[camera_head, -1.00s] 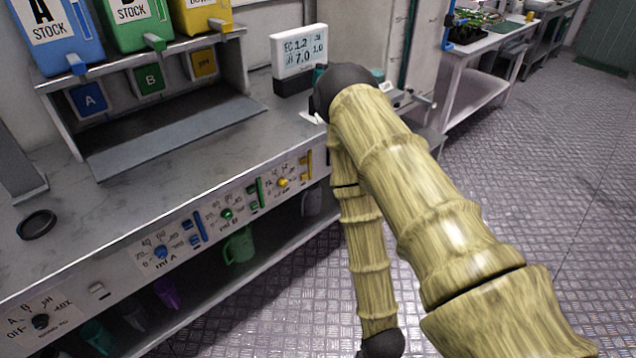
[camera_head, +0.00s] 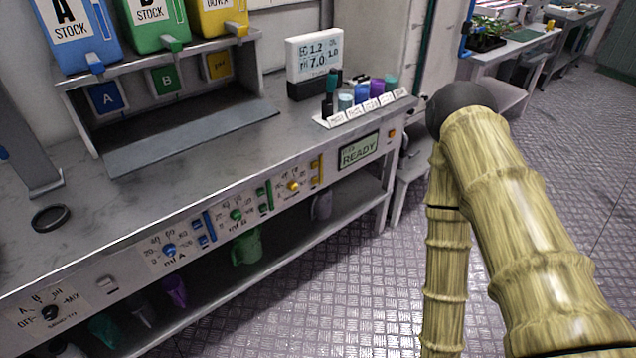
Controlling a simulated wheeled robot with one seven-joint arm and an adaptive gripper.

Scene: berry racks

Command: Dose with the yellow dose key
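The yellow controls sit at the right of the bench's front panel, left of the READY display. They include a round yellow knob (camera_head: 293,186) with a printed scale and an upright yellow bar (camera_head: 317,168) to its right. Small yellow parts lie between them; I cannot tell which part is the dose key. Nothing covers this group. My arm's bamboo-patterned links stand to the right, apart from the panel. My gripper is out of view, with the lower link running off the bottom edge.
The READY display (camera_head: 359,151) is lit. Green (camera_head: 236,215) and blue (camera_head: 169,250) knobs lie left of the yellow one. A rack of capped bottles (camera_head: 366,108) and a meter (camera_head: 314,57) stand on the bench. A green jug (camera_head: 247,246) sits on the lower shelf. Floor before the bench is clear.

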